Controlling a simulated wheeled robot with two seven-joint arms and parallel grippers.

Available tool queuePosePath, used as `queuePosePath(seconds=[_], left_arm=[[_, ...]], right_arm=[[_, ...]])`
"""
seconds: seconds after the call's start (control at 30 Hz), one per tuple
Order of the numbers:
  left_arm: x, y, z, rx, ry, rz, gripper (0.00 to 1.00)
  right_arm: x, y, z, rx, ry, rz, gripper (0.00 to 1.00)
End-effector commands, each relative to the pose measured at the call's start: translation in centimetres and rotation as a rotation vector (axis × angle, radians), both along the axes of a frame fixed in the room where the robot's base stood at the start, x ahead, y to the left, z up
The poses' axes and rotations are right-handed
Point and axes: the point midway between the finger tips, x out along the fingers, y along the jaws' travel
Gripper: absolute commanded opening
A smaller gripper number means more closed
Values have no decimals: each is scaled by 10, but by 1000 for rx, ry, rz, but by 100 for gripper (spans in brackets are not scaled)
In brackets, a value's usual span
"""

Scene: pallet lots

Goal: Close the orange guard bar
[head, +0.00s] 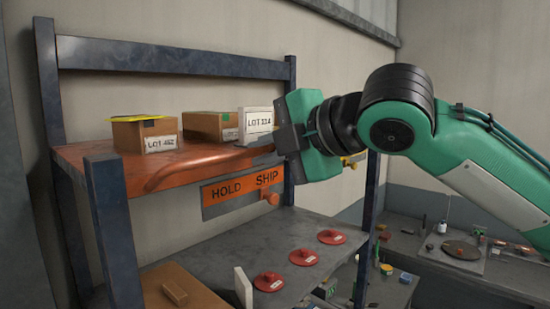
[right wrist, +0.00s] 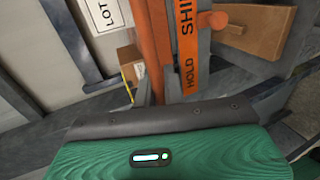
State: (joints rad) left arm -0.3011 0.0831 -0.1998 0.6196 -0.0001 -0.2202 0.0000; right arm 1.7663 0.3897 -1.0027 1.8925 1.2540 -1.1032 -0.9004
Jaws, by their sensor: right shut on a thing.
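The orange guard bar (head: 200,167) runs along the front of the upper shelf, above the lot boxes' shelf edge, with a curved near end at the left. My right gripper (head: 262,147) is shut on the bar near its right end. In the right wrist view the bar (right wrist: 153,45) runs up the picture, and the dark fingers and green body of my right gripper cover its lower part. The grip itself is partly hidden. My left gripper is not in view.
A HOLD SHIP plate (head: 241,190) with an orange knob (head: 271,198) hangs below the upper shelf. Cartons labelled LOT, including LOT 452 (head: 145,134), stand on that shelf. Red discs (head: 303,257) lie on the lower grey shelf. Blue posts (head: 112,230) frame the rack.

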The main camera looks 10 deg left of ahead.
Motion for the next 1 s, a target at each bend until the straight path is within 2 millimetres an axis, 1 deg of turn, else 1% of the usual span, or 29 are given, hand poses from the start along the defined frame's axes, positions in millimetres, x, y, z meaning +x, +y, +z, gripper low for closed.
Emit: queuePosePath(seconds=[0.07,0.43,0.8,1.0], left_arm=[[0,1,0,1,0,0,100],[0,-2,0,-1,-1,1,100],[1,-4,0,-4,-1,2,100],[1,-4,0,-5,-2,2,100]], right_arm=[[1,3,5,-59,41,0,0],[8,15,16,-351,240,2,0],[17,27,20,-630,429,2,0],[20,31,21,-745,505,-2,0]])
